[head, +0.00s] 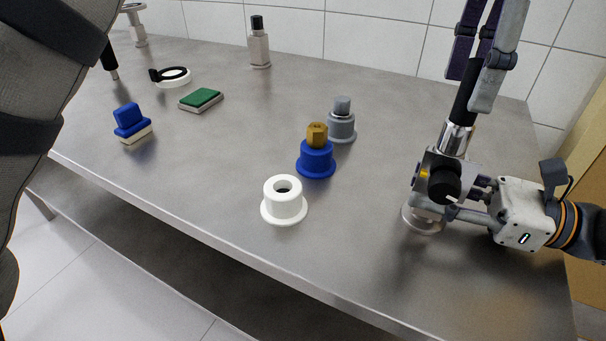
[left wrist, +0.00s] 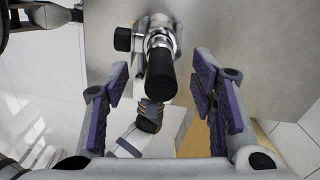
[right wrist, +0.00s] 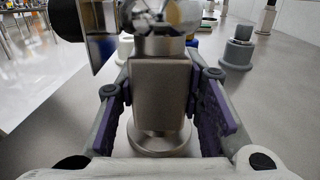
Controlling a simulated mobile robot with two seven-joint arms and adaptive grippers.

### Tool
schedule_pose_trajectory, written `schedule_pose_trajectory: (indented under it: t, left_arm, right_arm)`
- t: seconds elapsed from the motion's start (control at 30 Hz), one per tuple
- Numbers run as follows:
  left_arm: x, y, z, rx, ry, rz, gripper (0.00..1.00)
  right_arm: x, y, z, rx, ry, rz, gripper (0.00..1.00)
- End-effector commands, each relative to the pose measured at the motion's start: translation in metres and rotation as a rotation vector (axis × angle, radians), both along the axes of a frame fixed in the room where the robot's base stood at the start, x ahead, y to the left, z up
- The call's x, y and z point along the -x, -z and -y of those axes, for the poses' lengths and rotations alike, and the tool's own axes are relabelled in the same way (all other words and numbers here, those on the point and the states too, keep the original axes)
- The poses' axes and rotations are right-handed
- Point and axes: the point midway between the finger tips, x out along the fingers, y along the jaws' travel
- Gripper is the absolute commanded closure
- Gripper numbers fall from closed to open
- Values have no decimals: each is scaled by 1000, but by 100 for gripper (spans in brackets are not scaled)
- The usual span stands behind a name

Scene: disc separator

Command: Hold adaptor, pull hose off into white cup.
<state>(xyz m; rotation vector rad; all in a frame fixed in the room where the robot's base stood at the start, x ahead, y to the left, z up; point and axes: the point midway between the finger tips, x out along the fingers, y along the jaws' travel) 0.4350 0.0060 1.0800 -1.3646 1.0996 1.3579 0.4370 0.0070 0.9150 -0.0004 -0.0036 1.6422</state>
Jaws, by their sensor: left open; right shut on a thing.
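The adaptor is a steel block (right wrist: 160,95) on a round base, standing upright at the table's right, with a black knob at its side. My right gripper (head: 452,200) is shut on this block from the right; the right wrist view shows a finger on each side. A black cylinder, seemingly the hose (head: 463,98), rises from a shiny collar on the adaptor. My left gripper (head: 470,85) is open from above, its fingers on either side of the hose; the left wrist view shows gaps between them and the hose (left wrist: 160,75). The white cup (head: 284,206) stands near the table's front edge.
A blue cup (head: 316,160) with a brass fitting and a grey cup (head: 341,128) with a grey part stand behind the white cup. A blue-handled brush (head: 131,120), a green pad (head: 201,98) and a bottle (head: 259,48) are farther left. The table between white cup and adaptor is clear.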

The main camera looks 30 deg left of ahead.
Motion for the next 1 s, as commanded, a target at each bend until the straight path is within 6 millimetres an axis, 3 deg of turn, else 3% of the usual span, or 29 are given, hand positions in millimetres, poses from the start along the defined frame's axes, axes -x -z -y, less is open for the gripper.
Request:
schedule_pose_trajectory:
  t: [0.03,0.3,0.7,0.93,1.0]
  left_arm:
    - [-1,13,-1,0,2,-8,49]
    - [-1,53,0,0,0,-6,49]
    - [-1,62,0,0,0,-4,49]
    - [-1,62,0,0,0,-4,100]
    - [-1,62,0,0,0,-4,100]
  right_arm:
    - [2,9,1,16,-2,-10,100]
    - [2,9,1,16,-2,-10,100]
    - [2,9,1,16,-2,-10,100]
    - [2,9,1,16,-2,-10,100]
    - [2,9,1,16,-2,-10,100]
